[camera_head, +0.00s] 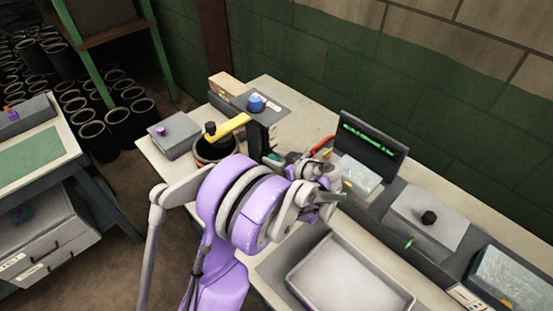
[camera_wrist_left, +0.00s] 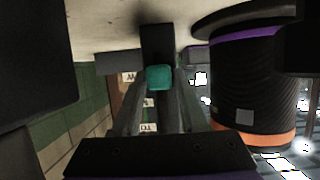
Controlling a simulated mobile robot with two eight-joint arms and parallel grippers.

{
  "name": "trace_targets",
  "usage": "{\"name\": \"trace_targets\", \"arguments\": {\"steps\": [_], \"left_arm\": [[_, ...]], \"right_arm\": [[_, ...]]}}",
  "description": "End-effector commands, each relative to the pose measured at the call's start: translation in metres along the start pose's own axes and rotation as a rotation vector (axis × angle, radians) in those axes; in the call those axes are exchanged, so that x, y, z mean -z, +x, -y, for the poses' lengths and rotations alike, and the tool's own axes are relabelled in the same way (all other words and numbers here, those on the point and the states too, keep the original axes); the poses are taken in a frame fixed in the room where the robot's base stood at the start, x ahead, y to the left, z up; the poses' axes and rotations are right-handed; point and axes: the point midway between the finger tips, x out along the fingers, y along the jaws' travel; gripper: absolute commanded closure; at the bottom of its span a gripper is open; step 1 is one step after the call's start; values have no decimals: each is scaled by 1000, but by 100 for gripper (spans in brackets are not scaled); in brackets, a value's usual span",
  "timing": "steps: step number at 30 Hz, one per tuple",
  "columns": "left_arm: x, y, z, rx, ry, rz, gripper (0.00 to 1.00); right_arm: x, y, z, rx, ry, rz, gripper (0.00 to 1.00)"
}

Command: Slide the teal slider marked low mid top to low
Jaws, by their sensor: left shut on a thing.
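The teal slider knob (camera_wrist_left: 158,77) sits between the two fingers of my left gripper (camera_wrist_left: 158,92) in the left wrist view. The gripper is shut on it. Small white labels (camera_wrist_left: 148,128) show near the knob, too blurred to read surely. In the head view, my left gripper (camera_head: 286,162) reaches in beside the dark upright post on the bench, and a bit of teal (camera_head: 271,156) shows at its tip. My purple arm hides part of the slider's surroundings. My right gripper is not in view.
A yellow bar (camera_head: 229,127) with a black knob lies over a dark round pot (camera_head: 212,152) near the post. A dark screen (camera_head: 371,145), a grey box (camera_head: 427,220) and an empty tray (camera_head: 350,275) stand to the right.

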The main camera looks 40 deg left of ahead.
Motion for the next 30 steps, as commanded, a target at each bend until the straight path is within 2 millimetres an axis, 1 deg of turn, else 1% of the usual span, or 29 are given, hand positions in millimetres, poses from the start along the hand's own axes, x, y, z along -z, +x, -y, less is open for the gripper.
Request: {"name": "trace_targets", "arguments": {"steps": [1,5,6,9,17,20,23,30], "left_arm": [[-5,-1,1,0,-2,14,100],[-5,-1,1,0,-2,14,100],[-5,-1,1,0,-2,14,54],[-5,-1,1,0,-2,13,38],[-4,-1,1,0,-1,10,38],[-3,-5,0,-1,-1,10,38],[-3,-18,0,-2,0,10,38],[-3,-67,0,-3,0,11,38]], "right_arm": [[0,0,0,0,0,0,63],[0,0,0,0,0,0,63],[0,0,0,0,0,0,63],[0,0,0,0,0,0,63],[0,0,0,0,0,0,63],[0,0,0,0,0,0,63],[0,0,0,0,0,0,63],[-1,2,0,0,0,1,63]]}}
